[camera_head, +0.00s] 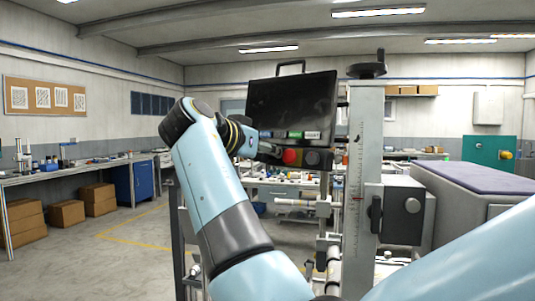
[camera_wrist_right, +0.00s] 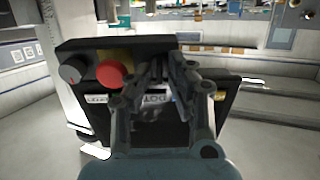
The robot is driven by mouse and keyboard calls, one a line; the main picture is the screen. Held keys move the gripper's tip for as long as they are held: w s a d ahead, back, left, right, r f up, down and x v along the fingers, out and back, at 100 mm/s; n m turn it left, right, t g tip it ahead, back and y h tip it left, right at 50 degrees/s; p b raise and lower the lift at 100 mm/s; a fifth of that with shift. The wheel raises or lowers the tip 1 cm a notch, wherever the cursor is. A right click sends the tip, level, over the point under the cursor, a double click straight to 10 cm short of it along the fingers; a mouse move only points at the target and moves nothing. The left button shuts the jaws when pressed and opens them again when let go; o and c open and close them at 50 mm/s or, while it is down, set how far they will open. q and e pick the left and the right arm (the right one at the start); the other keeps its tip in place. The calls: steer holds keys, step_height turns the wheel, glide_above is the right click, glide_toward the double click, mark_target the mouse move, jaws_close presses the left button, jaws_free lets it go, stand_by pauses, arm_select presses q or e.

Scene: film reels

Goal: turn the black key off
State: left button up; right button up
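A black control box (camera_head: 290,100) with a dark screen stands at the middle of the head view. Its lower strip carries a red button (camera_head: 291,157) and a dark round knob (camera_head: 313,158). The wrist view shows the red button (camera_wrist_right: 111,73) and the knob (camera_wrist_right: 72,70) left of my right gripper (camera_wrist_right: 166,66). The gripper's fingers converge close together in front of the strip, beside the red button. I cannot make out the black key; the fingers cover that part of the strip. Whether they hold anything is unclear. My left gripper is out of view.
A grey upright column (camera_head: 364,190) with a black handwheel (camera_head: 366,70) stands just right of the box. A grey cabinet with a purple top (camera_head: 480,176) is further right. Workbenches line the walls. Open floor (camera_head: 120,245) lies to the left.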

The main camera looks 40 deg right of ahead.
steer(key=shift+o, duration=0.6)
steer(key=shift+f, duration=0.1)
